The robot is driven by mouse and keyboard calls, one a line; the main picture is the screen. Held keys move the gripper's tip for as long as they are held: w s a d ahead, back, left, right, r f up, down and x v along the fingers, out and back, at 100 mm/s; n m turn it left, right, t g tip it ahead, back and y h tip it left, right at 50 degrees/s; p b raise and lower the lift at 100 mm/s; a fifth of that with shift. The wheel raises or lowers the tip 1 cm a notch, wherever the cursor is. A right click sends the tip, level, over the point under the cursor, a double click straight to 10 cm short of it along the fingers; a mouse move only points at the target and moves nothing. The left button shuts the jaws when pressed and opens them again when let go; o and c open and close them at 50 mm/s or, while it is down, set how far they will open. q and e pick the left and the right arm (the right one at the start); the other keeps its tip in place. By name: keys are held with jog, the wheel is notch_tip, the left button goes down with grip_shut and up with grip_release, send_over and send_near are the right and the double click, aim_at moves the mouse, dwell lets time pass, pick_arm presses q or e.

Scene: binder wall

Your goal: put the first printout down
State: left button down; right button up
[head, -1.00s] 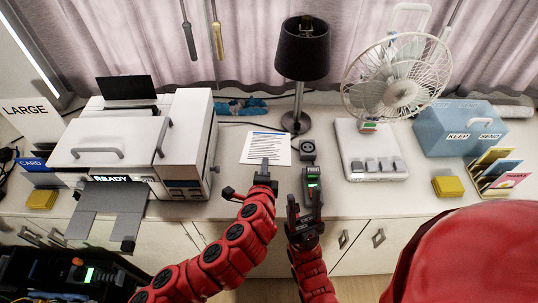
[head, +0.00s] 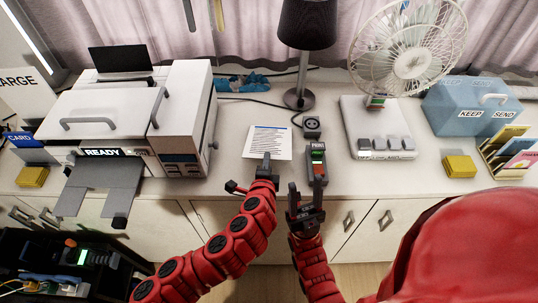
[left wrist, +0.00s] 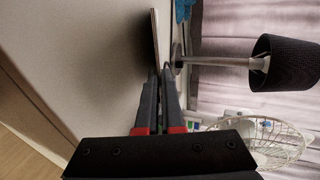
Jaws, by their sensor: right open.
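The printout (head: 268,141), a white sheet with lines of text, is above or on the counter in front of the lamp; the head view does not make its height clear. My left gripper (head: 266,160) is shut on its near edge. In the left wrist view the printout (left wrist: 155,38) shows nearly edge-on at the tips of the left gripper (left wrist: 161,72). My right gripper (head: 305,192) is open and empty at the counter's front edge, just short of a small red and grey device (head: 317,165).
A printer (head: 185,110) marked READY stands at left.

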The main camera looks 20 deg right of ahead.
pick_arm(q)
jog(key=c, duration=1.2)
grip_release()
jog(key=p+v, duration=0.1)
jog(key=v, duration=0.7)
